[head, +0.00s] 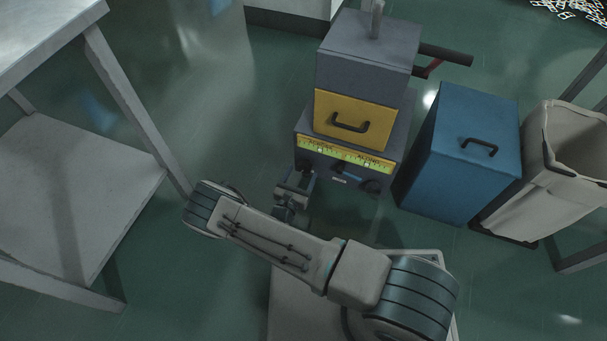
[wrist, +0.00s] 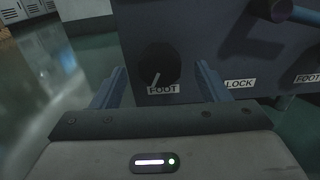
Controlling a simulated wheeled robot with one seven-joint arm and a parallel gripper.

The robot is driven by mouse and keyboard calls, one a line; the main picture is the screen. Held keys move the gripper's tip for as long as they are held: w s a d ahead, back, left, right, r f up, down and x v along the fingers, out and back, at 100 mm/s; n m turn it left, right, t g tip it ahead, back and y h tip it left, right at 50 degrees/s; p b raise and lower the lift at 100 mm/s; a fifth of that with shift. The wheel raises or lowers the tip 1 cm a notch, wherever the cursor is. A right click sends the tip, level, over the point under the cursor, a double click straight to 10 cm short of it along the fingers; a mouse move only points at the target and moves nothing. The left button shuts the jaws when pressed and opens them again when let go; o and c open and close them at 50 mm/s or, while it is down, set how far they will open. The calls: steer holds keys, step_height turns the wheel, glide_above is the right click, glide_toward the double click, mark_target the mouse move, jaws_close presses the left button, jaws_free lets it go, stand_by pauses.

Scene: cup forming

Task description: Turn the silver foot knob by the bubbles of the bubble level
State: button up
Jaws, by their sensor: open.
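The machine's lower grey box (head: 398,150) carries a yellow-green bubble level strip (head: 345,155) with two marked scales; the bubbles are too small to read. In the wrist view a round dark foot knob (wrist: 160,62) with a pale pointer line sits on the panel above a FOOT label (wrist: 163,89). It does not look silver here. My gripper (wrist: 162,72) is open, its fingers on either side of this knob, with no clear contact. In the head view my gripper (head: 302,182) is at the box's front left and hides the panel there. Another dark knob (head: 370,187) shows at the right.
A LOCK label (wrist: 239,84) and a blue handle (wrist: 290,12) are right of the knob. A yellow front (head: 350,105) with a black handle is above the level. A blue cabinet (head: 465,165) and a beige bin (head: 545,170) stand right; a metal table (head: 75,190) stands left.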

steer(key=shift+x, duration=1)
steer(key=c, duration=1)
steer(key=shift+r+m+p, duration=0.2)
steer(key=shift+m+p, duration=0.15)
steer(key=shift+m, duration=0.05)
steer(key=shift+f+m+p, duration=0.15)
steer(key=shift+m+p, duration=0.3)
steer(key=shift+m, duration=0.15)
